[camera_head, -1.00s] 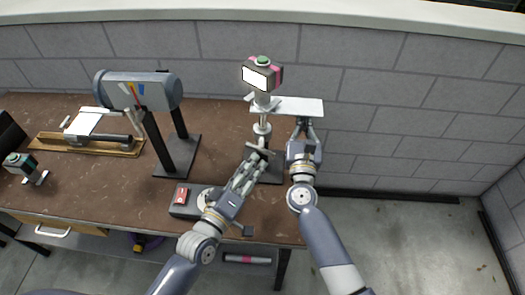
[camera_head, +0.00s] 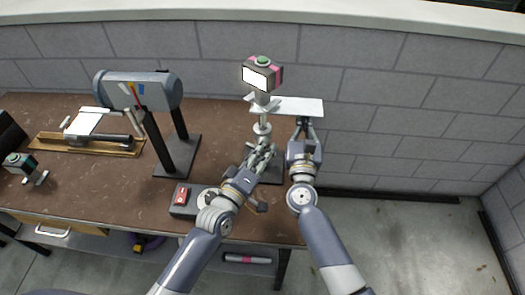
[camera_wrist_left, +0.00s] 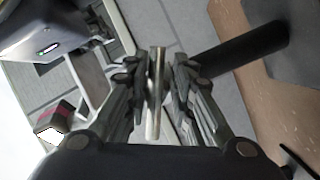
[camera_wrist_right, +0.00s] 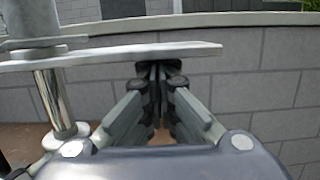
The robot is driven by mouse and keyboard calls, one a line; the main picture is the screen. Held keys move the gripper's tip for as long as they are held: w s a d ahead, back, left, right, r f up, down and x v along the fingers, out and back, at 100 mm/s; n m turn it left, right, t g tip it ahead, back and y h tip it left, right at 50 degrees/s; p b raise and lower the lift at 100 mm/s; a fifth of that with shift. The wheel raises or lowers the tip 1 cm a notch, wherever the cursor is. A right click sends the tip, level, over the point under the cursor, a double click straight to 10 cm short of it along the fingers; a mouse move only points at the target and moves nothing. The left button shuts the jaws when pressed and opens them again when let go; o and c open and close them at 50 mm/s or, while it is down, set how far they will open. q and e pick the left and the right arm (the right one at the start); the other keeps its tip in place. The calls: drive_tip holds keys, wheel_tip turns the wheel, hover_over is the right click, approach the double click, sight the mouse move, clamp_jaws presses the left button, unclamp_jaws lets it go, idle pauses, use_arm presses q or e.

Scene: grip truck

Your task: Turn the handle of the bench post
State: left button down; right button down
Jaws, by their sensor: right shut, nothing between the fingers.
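The bench post (camera_head: 264,118) stands at the bench's right end, with a white plate (camera_head: 300,106) and a boxy pink-and-grey head (camera_head: 262,74) on top. My left gripper (camera_head: 263,148) is at the post, below the plate. In the left wrist view, the handle, a thin silver bar (camera_wrist_left: 156,95), lies between its open fingers (camera_wrist_left: 157,72), with gaps on both sides. In the head view the fingers mostly hide the handle. My right gripper (camera_head: 303,123) is shut and empty under the plate's right part. In the right wrist view its fingertips (camera_wrist_right: 160,68) are just below the plate edge (camera_wrist_right: 185,50); contact is unclear.
A small box with a red switch (camera_head: 181,196) lies left of my left forearm. A grey cylinder on a black stand (camera_head: 138,90) and a wooden tray (camera_head: 60,142) are farther left. A grey block wall (camera_head: 410,110) rises behind the bench. The floor at right is clear.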

use_arm(q)
drive_tip(key=shift+f+m, duration=0.15)
drive_tip(key=shift+m, duration=0.15)
drive_tip(key=m+g, duration=0.1)
drive_tip(key=m, duration=0.1)
drive_tip(key=m+y, duration=0.1)
drive_tip(key=m, duration=0.1)
drive_tip(key=shift+a+f+g, duration=0.1)
drive_tip(key=shift+a+g, duration=0.25)
drive_tip(key=shift+g, duration=0.05)
drive_tip(key=m+y, duration=0.1)
drive_tip(key=m, duration=0.1)
drive_tip(key=m+g+y, duration=0.1)
drive_tip(key=m, duration=0.1)
drive_tip(key=shift+a+y, duration=0.25)
drive_tip(key=shift+y, duration=0.05)
drive_tip(key=shift+m, duration=0.3)
drive_tip(key=c, duration=1.4)
unclamp_jaws()
drive_tip(key=shift+s, duration=0.1)
drive_tip(key=v, duration=1.2)
